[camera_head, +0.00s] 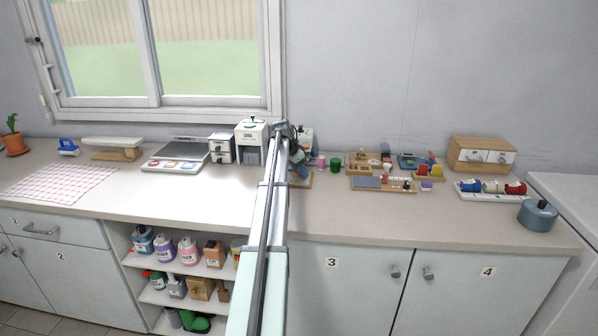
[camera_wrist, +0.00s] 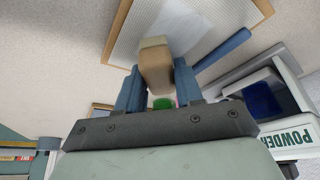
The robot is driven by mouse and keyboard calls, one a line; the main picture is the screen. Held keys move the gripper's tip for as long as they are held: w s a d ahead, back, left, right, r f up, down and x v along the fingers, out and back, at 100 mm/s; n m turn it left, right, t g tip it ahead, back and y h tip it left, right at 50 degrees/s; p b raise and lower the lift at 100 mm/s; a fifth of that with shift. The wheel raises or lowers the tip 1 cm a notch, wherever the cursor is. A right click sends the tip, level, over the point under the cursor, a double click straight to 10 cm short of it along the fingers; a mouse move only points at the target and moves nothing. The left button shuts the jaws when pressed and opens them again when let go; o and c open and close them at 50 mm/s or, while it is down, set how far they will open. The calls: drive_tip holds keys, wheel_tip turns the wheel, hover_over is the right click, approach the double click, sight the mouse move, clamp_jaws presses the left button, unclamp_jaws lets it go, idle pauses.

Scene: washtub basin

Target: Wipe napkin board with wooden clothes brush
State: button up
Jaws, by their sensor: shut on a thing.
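In the wrist view, my gripper (camera_wrist: 157,80) has its two blue fingers shut on a tan wooden block, which looks like the clothes brush (camera_wrist: 155,60). The brush shows over a board with a pale ribbed face and a wooden frame (camera_wrist: 118,30), which I take for the napkin board. I cannot tell whether the brush touches the board. A blue bar (camera_wrist: 222,48) lies along the board's right side.
A white powder box (camera_wrist: 290,125) with a blue inside stands close right of my gripper in the wrist view. In the head view, small trays (camera_head: 383,184) stand to the right, and a white dispenser (camera_head: 250,145) stands left of my arm.

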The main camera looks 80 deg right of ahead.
drive_tip(key=shift+w, duration=3.1)
wheel_tip(320, 180, up, 8)
drive_tip(key=shift+w, duration=0.1)
